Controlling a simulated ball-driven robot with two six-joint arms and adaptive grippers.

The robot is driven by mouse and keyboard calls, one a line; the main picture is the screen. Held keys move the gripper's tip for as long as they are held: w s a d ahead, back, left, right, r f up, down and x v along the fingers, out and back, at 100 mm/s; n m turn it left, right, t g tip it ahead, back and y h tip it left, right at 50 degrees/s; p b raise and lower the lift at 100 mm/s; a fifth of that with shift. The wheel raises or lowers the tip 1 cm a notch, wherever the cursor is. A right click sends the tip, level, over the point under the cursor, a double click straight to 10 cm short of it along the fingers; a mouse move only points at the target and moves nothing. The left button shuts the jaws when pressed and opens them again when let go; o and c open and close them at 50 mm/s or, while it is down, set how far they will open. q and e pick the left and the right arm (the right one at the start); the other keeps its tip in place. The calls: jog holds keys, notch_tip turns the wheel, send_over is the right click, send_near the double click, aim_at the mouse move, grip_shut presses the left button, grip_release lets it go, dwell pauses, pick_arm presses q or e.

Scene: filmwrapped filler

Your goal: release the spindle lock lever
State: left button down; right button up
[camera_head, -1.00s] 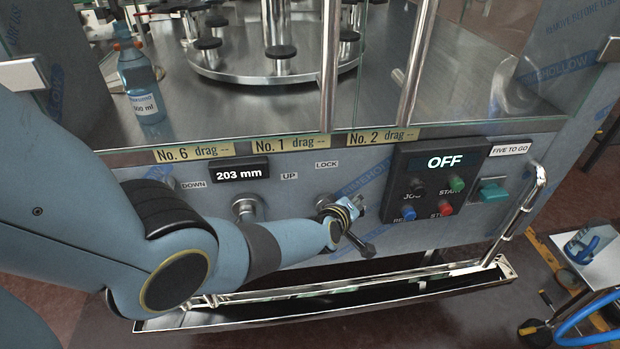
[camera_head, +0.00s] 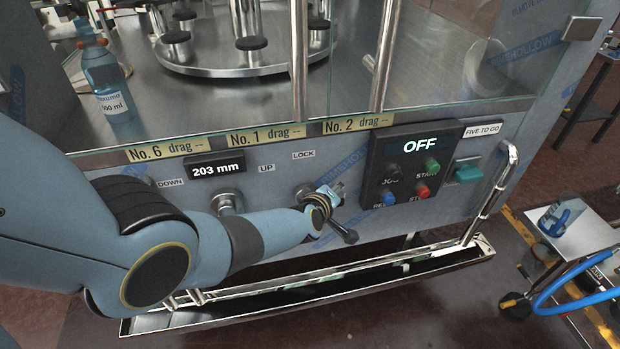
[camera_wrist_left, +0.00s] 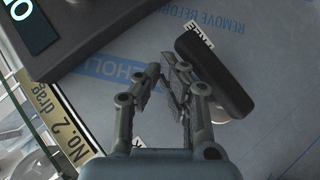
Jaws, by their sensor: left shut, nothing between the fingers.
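The spindle lock lever is a black handle (camera_head: 343,232) on a round metal hub on the machine's front panel, below the LOCK label (camera_head: 303,155). In the head view it slants down to the right, partly hidden by my left gripper (camera_head: 334,192). The left wrist view shows the lever's thick black bar (camera_wrist_left: 215,75) just right of my left gripper's fingertips (camera_wrist_left: 172,68). The fingers are shut with nothing between them. I cannot tell whether they touch the lever. My right gripper is not in view.
Right of the lever is the black control box (camera_head: 410,170) reading OFF, with several buttons, and a green switch (camera_head: 467,172). A metal knob (camera_head: 228,202) is left of it. A metal trough (camera_head: 300,292) runs below. A bottle (camera_head: 108,85) stands behind the glass.

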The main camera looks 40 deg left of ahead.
pick_arm(q)
notch_tip(320, 180, up, 4)
jog(key=p, duration=0.2)
jog(key=shift+a+f+p, duration=0.1)
jog(key=shift+p, duration=0.3)
jog(key=s+d+r+p, duration=0.5)
jog(key=r+p, duration=0.1)
jog(key=p, duration=0.1)
jog(key=shift+d+r+p, duration=0.15)
jog(key=shift+r+p, duration=0.15)
jog(key=shift+p, duration=0.1)
